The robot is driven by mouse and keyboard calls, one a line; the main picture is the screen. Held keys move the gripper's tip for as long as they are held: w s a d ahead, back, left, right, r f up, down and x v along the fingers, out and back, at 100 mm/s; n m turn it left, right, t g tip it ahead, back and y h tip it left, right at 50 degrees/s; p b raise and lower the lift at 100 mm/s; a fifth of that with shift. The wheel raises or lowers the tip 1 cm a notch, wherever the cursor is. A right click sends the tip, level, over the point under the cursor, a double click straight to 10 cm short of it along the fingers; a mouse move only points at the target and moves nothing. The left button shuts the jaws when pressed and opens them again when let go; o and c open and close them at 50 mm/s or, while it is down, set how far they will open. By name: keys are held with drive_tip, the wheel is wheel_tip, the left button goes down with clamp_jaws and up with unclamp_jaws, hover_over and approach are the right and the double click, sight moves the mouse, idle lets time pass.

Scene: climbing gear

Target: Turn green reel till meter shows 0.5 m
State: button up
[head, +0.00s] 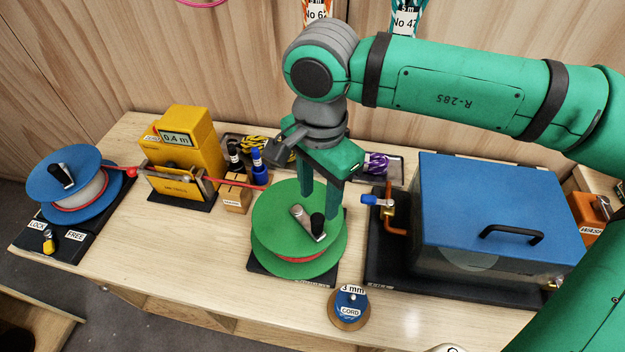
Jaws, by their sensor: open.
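The green reel (275,232) lies flat on a dark base in the middle of the bench, with red cord wound under its top disc. Red cord runs from the blue reel (72,183) through the meter towards the green reel. My gripper (319,203) points down over the reel's back right part, fingers apart, close behind the knob. Contact cannot be told.
A lever on the blue reel's base (50,242) sits between LOCK and FREE labels, nearer LOCK. A blue-lidded box (492,200) stands right of the green reel. A cord spool (349,305) is in front.

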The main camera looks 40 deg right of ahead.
sight(320, 216)
wheel_tip(320, 216, down, 8)
drive_tip(key=shift+d+r, duration=0.1)
drive_tip(key=shift+d, duration=0.05)
drive_tip(key=shift+a+f, duration=0.2)
drive_tip(key=shift+f, duration=0.6)
clamp_jaws()
